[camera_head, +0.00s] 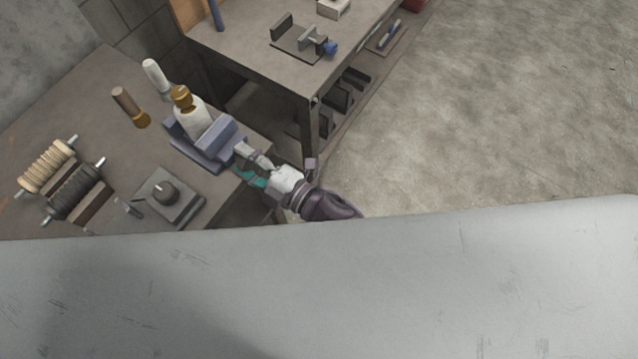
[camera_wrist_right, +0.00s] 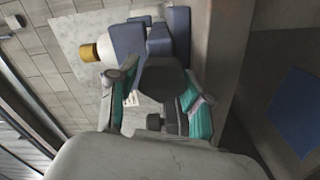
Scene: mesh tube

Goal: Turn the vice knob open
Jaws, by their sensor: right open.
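The blue-grey vice (camera_head: 201,155) stands at the right edge of the left workbench, with a white bottle (camera_head: 192,117) with a gold cap at its jaws. In the right wrist view the vice (camera_wrist_right: 178,38) is straight ahead, beside the bottle's gold cap. My right gripper (camera_head: 250,169) is open at the vice's outer end. In the wrist view its teal-padded fingers (camera_wrist_right: 158,92) stand apart, on both sides of a dark round part (camera_wrist_right: 165,80), which looks like the vice knob. I cannot tell whether they touch it. The knob is mostly hidden in the head view. My left gripper is not in view.
On the left bench are two spools (camera_head: 47,166), a dark block with a round knob (camera_head: 168,195) and wooden-handled tools (camera_head: 130,105). A second bench (camera_head: 255,50) with a small clamp stands behind. Open floor (camera_head: 490,110) lies to the right.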

